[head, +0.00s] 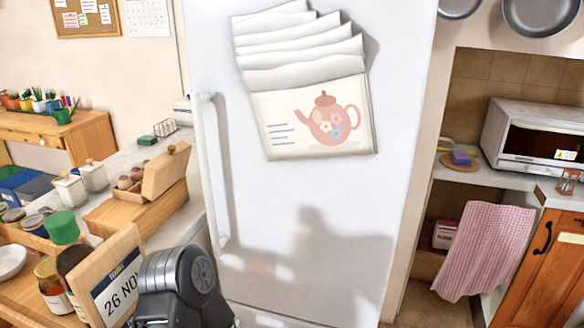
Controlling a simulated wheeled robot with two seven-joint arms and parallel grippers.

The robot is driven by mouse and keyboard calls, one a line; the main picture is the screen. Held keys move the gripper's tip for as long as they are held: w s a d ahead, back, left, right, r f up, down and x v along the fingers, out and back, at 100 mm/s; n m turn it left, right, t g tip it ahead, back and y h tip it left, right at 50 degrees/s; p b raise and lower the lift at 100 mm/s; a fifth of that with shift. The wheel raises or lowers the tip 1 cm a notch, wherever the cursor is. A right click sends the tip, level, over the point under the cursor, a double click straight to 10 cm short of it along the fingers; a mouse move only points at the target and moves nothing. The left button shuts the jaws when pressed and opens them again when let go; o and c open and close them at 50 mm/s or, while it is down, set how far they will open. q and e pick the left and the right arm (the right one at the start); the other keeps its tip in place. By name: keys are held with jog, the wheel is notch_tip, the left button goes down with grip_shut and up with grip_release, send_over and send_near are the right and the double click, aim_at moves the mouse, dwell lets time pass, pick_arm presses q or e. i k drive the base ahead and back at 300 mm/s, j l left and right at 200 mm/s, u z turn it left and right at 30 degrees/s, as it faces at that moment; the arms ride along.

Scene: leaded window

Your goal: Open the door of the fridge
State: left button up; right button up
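The white fridge door (300,225) fills the middle of the head view and looks shut. Its long white vertical handle (211,170) runs down the door's left edge. Nothing is touching the handle. A dark grey rounded link of my own arm shows at the bottom, left of the middle, in front of the counter and below the handle. Neither of my grippers shows in this view. A shadow falls across the lower part of the door. The bottom of the fridge is outside the picture.
Papers with a teapot card (318,120) hang on the door. A microwave (535,135) and pink towel (485,250) are on the right.

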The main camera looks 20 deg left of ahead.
aim_at(315, 240)
jog(key=i+l+u, duration=0.2)
jog(key=l, duration=0.25)
jog(key=l+u, duration=0.15)
jog(key=l, duration=0.25)
jog(key=i+l+u, duration=0.2)
jog(key=l, duration=0.3)
jog(key=k+j, duration=0.05)
